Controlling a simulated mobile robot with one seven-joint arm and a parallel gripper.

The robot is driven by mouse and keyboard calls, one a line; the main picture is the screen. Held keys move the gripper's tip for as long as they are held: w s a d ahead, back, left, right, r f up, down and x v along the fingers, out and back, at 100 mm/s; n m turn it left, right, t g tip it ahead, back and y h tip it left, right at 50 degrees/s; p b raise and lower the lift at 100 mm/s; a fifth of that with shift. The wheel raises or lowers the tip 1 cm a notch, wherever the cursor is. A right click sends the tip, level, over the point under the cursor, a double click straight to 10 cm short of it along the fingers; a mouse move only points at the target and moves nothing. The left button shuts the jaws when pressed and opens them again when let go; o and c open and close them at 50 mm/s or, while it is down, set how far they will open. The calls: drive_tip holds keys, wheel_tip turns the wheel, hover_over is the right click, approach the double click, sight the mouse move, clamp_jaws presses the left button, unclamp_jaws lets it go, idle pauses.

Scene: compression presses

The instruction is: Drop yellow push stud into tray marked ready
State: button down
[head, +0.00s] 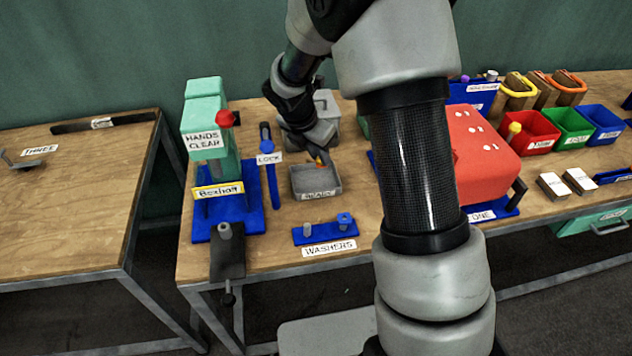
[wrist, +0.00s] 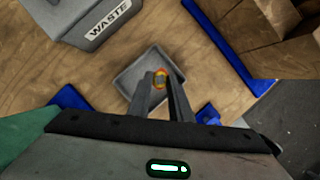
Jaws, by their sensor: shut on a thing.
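A small yellow push stud with an orange part (wrist: 160,77) is between the fingertips of my gripper (wrist: 163,84). My gripper is shut on it. In the head view the stud (head: 319,161) shows as a small yellow and orange spot at the tips of my gripper (head: 318,158). The grey tray marked ready (head: 318,192) sits on the wooden bench, its label facing front. In the wrist view the tray (wrist: 130,75) lies beneath the fingertips, and the stud is over it. The height of the stud above the tray floor is hard to tell.
A grey waste bin (wrist: 97,22) stands behind the tray. A green press marked hands clear (head: 207,138) and a blue lock lever (head: 267,150) stand left of the tray. A blue washers rack (head: 325,231) lies in front. My arm hides part of the bench to the right.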

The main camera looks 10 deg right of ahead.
sight(317, 165)
wheel_tip(317, 165, down, 6)
drive_tip(key=b, duration=0.4)
drive_tip(key=shift+r+b, duration=0.15)
drive_tip(key=shift+b, duration=0.2)
drive_tip(key=shift+r, duration=0.1)
drive_tip(key=c, duration=1.5)
unclamp_jaws()
drive_tip(key=shift+c, duration=0.2)
drive_tip(key=shift+r, duration=0.1)
drive_tip(key=p+v, duration=0.2)
drive_tip(key=v, duration=1.5)
drive_tip(key=shift+r, duration=0.1)
